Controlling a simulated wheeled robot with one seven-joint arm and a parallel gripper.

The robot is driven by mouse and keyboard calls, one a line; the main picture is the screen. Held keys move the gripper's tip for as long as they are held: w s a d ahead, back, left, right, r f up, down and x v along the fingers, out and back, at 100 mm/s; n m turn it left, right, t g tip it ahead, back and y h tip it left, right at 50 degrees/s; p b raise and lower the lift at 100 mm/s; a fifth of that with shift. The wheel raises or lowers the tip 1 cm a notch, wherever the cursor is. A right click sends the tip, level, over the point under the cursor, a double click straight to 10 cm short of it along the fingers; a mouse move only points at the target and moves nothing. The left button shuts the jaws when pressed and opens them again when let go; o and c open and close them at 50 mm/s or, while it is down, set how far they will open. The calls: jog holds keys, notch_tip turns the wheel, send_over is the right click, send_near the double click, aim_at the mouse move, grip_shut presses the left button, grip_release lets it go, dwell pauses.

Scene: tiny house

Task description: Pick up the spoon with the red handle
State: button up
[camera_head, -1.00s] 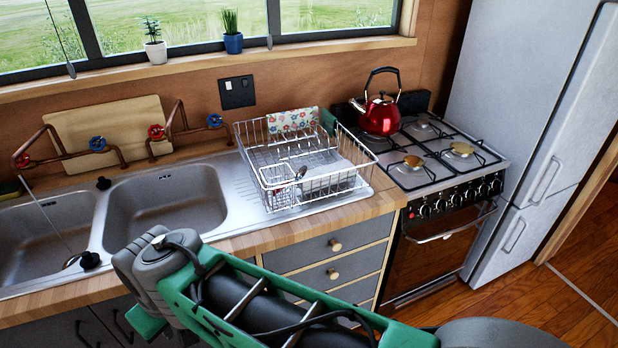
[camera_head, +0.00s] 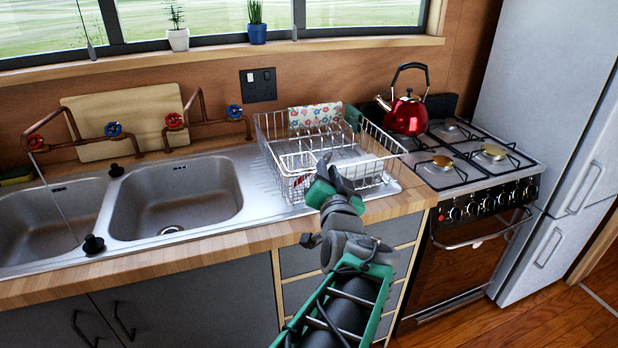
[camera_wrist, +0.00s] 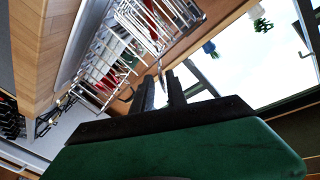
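In the wrist view, something red (camera_wrist: 150,14) shows through the wires of the cutlery basket, perhaps the spoon's handle. A slim silvery piece (camera_wrist: 161,74) sticks out of the basket towards the gap between my fingers; it may be the spoon's end, but I cannot tell for sure. My gripper (camera_wrist: 159,82) is open, its two dark fingers apart. In the head view my gripper (camera_head: 327,172) is over the front of the dish rack (camera_head: 378,168), beside the cutlery basket (camera_head: 297,178).
A red kettle (camera_head: 407,116) stands on the gas stove (camera_head: 470,160) right of the rack. The double sink (camera_head: 175,198) with pipe taps (camera_head: 175,121) is to the left. Potted plants (camera_head: 257,30) stand on the sill. The wooden counter edge (camera_head: 240,243) runs below my arm.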

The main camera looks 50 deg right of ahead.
aim_at(326, 157)
jog(key=p+x, duration=0.1)
jog(key=x, duration=0.7)
jog(key=shift+s+d+r, duration=0.1)
jog(key=shift+s+r, duration=0.05)
grip_shut()
dwell(1.1)
